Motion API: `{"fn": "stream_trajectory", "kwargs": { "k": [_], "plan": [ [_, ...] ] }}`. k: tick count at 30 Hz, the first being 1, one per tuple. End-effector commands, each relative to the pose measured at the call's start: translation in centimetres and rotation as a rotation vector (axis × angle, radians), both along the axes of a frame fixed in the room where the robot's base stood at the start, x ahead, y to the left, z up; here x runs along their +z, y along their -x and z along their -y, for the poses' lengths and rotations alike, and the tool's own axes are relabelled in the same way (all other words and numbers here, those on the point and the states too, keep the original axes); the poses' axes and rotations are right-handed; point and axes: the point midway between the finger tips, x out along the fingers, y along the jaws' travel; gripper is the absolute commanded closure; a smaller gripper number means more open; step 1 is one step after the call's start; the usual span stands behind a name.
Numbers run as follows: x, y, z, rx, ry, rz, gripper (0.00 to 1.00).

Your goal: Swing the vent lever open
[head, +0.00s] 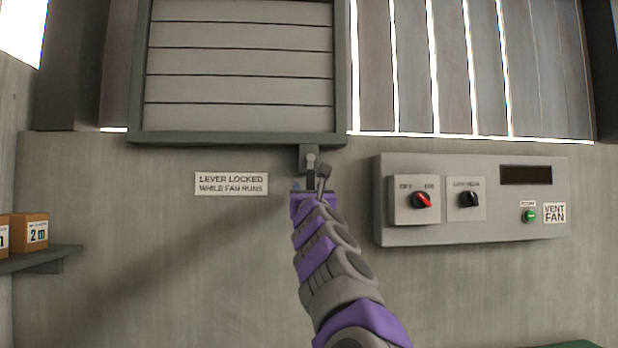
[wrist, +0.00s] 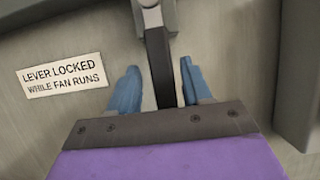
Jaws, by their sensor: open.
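The vent lever (wrist: 158,60) is a dark bar hanging from a grey bracket (head: 308,156) under the louvred vent frame (head: 240,137). In the wrist view the lever hangs down between the two blue fingers of my gripper (wrist: 160,88). The fingers are apart, with a gap visible to the left of the lever; the right finger is close to it, and I cannot tell if they touch. In the head view my gripper (head: 310,186) is at the lever, partly hidden by my arm.
A sign (head: 231,184) left of the lever reads "LEVER LOCKED WHILE FAN RUNS". A control panel (head: 480,234) to the right has a red-marked knob (head: 421,200), a black knob (head: 469,200) and a green button (head: 529,216). A shelf (head: 40,260) with boxes is at far left.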

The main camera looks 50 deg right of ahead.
Motion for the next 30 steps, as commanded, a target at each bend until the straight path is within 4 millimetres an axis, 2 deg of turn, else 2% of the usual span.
{"fn": "stream_trajectory", "kwargs": {
  "k": [6, 18, 30],
  "plan": [
    [0.5, -1.0, 1.3, -0.004, -0.003, -0.001, 0.51],
    [0.6, -1.2, 1.3, -0.001, -0.002, 0.000, 0.51],
    [0.6, -1.3, 1.3, -0.001, -0.002, 0.000, 0.89]
  ]
}}
